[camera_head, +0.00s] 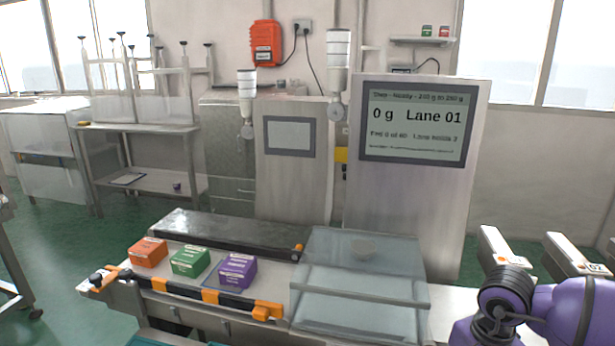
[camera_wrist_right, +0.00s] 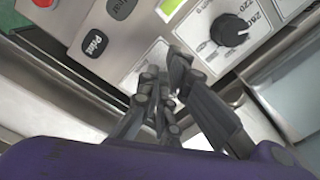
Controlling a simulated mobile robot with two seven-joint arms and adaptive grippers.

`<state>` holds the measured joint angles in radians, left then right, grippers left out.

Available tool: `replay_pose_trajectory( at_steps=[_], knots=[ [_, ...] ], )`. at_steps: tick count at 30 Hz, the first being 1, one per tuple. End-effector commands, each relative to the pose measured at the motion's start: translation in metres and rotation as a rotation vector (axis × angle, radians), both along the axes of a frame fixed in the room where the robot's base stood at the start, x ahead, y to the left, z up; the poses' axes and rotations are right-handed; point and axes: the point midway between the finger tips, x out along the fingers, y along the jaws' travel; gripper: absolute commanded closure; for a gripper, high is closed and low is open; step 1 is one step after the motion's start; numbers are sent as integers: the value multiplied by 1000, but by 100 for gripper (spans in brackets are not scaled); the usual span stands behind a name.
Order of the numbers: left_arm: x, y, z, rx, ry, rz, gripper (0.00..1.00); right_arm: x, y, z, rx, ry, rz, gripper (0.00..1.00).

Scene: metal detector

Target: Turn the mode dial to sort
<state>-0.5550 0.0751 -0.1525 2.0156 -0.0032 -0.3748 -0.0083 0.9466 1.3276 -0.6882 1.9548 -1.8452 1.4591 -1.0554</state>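My left gripper is not in view.
In the head view, orange (camera_head: 148,252), green (camera_head: 190,261) and purple (camera_head: 237,271) boxes stand left of a clear cover (camera_head: 360,275). A large screen (camera_head: 418,126) reads Lane 01.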

Motion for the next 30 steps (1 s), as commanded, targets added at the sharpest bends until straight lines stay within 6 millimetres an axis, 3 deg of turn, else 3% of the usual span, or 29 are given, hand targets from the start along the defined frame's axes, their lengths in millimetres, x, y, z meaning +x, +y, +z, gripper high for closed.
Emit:
replay_pose_trajectory(
  at_steps=[1,11,25,30],
  knots=[
    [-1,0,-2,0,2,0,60,-12,-3,-13,-9,37,-4,100],
    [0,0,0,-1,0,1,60,-17,6,-10,-4,36,-1,100],
    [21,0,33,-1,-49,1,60,-11,6,48,-3,17,1,100],
    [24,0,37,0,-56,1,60,-11,5,55,-4,19,1,100]
  ],
)
